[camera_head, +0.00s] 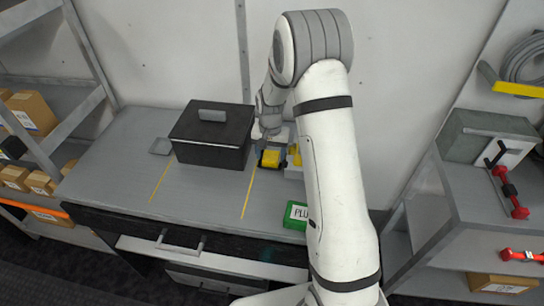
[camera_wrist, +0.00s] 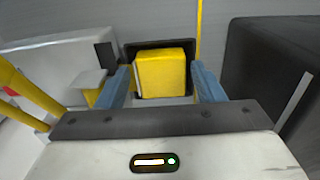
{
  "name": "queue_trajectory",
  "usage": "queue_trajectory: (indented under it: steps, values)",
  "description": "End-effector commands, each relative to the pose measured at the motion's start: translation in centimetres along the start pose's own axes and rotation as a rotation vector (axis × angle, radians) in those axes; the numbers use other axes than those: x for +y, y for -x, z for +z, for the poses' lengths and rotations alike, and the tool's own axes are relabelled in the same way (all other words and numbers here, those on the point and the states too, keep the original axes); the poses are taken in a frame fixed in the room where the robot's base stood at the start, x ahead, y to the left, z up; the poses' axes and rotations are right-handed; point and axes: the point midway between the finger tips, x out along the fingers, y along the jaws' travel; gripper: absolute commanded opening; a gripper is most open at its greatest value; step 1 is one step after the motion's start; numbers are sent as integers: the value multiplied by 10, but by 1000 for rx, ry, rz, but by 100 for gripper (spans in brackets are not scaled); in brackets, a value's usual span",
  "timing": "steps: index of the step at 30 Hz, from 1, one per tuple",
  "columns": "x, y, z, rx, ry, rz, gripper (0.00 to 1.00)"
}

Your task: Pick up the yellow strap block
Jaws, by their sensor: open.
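The yellow strap block (camera_head: 270,158) sits on the grey workbench (camera_head: 205,198), just right of the black box. In the wrist view the yellow strap block (camera_wrist: 164,72) is a yellow cube in front of a dark tray or base (camera_wrist: 130,50). My gripper (camera_wrist: 167,85) is open, with one blue finger on each side of the block. I cannot tell whether either finger touches it. In the head view my gripper (camera_head: 268,150) is small and partly hides the block from above.
A black lidded box (camera_head: 211,136) stands close to the left of the gripper. A white unit with yellow parts (camera_head: 293,163) stands close to the right. A green box (camera_head: 296,215) lies at the bench's front edge. The left front of the bench is clear.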

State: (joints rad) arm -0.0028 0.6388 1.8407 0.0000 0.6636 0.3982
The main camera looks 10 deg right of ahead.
Motion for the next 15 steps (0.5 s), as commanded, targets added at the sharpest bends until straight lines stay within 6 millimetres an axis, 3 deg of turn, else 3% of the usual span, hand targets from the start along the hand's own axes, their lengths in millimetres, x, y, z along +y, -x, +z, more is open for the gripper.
queue_trajectory:
  steps: [3, 11, 15]
  values:
    - [0, -10, 0, -1, 1, 0, 62]
    - [-1, -12, 0, 2, 1, -1, 61]
    - [-1, -12, 0, 1, 2, -1, 50]
